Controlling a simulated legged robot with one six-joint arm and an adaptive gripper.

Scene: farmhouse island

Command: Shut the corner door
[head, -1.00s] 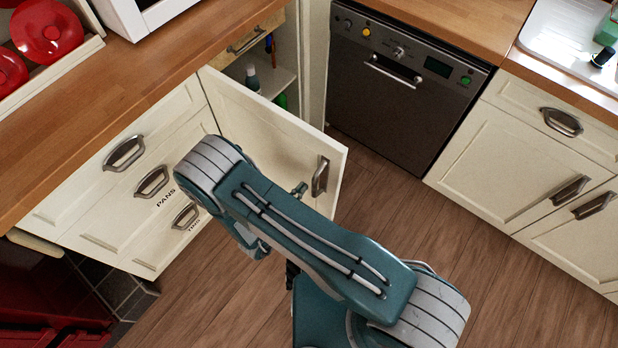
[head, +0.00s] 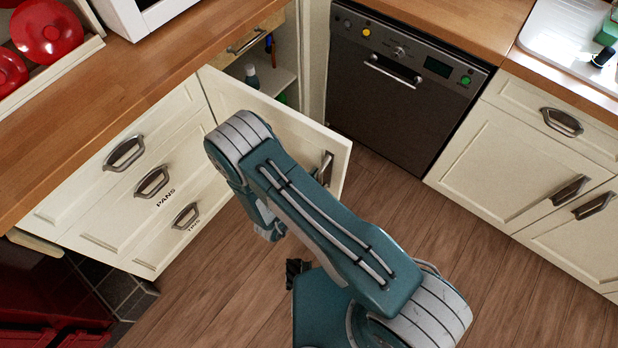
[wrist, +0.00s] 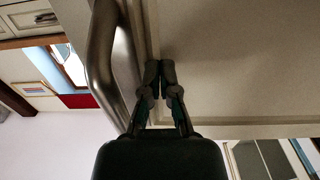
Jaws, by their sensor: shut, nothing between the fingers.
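The corner door (head: 290,118) is a cream cabinet door, standing partly open with its hinge side at the left. Its metal handle (head: 327,168) is near the free edge, partly hidden by my arm. In the wrist view the handle (wrist: 103,62) runs along the left of my gripper (wrist: 160,68), and the door panel (wrist: 235,60) fills the right. The fingers are shut and empty, with their tips over the panel beside the handle. I cannot tell if they touch it. In the head view my arm hides the fingers.
Behind the door, the open cabinet (head: 285,75) shows a shelf and bottles. A dishwasher (head: 385,100) stands right of the opening. Drawers (head: 130,185) are at the left, and closed cupboards (head: 520,155) are at the right. The wooden floor (head: 430,270) is clear.

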